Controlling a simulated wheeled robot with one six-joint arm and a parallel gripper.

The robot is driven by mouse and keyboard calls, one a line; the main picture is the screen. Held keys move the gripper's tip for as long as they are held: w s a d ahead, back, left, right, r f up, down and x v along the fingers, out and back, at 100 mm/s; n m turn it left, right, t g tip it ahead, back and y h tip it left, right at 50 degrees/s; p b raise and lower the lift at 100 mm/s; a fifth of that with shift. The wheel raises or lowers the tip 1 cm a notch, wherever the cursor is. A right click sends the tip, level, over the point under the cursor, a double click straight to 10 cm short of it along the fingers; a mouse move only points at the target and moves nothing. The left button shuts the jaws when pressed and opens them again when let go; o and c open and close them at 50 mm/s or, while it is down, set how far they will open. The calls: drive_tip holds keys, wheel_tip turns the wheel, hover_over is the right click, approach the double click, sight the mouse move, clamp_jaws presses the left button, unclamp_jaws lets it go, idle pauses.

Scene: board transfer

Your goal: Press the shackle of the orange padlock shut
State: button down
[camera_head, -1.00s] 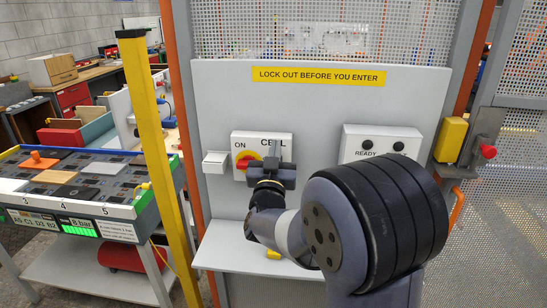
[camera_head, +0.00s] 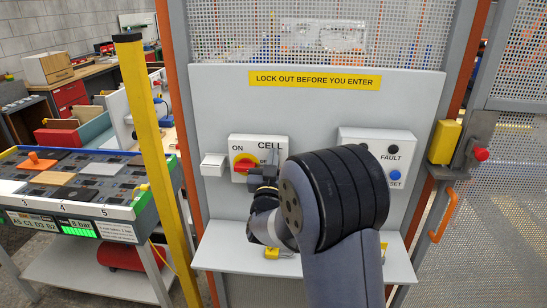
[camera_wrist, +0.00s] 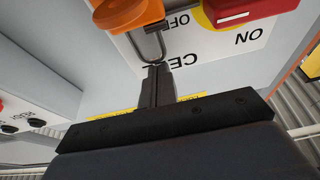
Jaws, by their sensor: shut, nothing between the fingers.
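The orange padlock (camera_wrist: 128,14) shows at the top of the wrist view, which sees the panel upside down. Its grey metal shackle (camera_wrist: 161,44) sticks out of the body towards my fingers, with a long stretch showing. My gripper (camera_wrist: 156,67) is shut and empty, its fingertips at the curved end of the shackle; whether they touch it I cannot tell. In the head view my gripper (camera_head: 274,160) is in front of the switch box, and the padlock is hidden behind it and my arm. The red switch handle (camera_head: 243,165) is just left of my gripper.
The switch box (camera_head: 280,143) is on a grey panel (camera_head: 225,100). A small white box (camera_head: 213,164) is to its left, and a box with FAULT and RESET buttons (camera_head: 383,140) to its right. A shelf (camera_head: 235,261) with small yellow things is below. A yellow post (camera_head: 150,130) stands at left.

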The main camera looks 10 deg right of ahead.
drive_tip(key=shift+f+b, duration=1.1)
drive_tip(key=shift+b, duration=0.75)
drive_tip(key=shift+r, duration=0.1)
